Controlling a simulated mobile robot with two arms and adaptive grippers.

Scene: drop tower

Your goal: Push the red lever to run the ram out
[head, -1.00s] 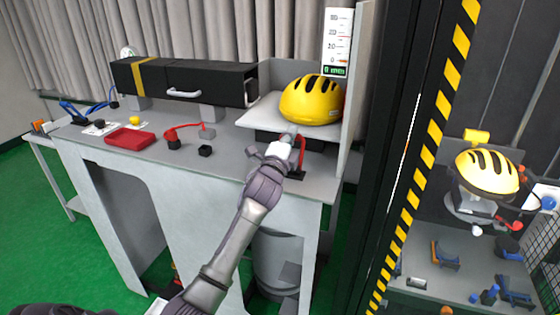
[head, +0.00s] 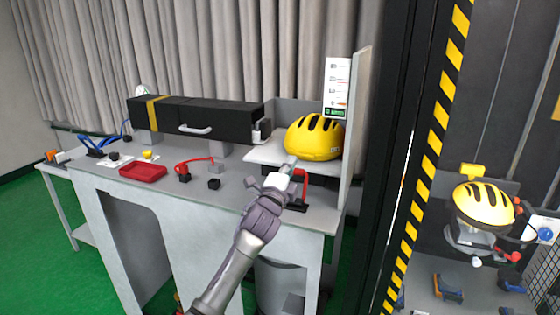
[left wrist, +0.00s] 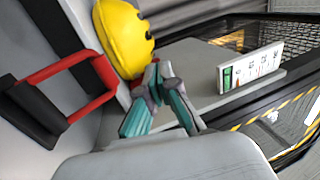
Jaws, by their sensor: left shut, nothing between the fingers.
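The red lever (head: 306,189) stands on a black base at the right front of the grey bench, partly behind my gripper. In the left wrist view the lever (left wrist: 83,65) is a red frame at the left, with a black end. My left gripper (head: 289,168) is shut and empty, just left of the lever's upper part; whether they touch is unclear. Its fingers (left wrist: 160,95) show in the left wrist view, apart from the lever in the picture. A black housing (head: 210,119) with a small dark end block (head: 264,128) faces the yellow helmet (head: 314,138). My right gripper is not visible.
The helmet sits on a pale platform (head: 270,153) beside an upright panel and a gauge card (head: 337,88). A red tray (head: 143,171) and a red curved handle (head: 194,164) lie leftward. A black post with yellow stripes (head: 430,150) stands at the right.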

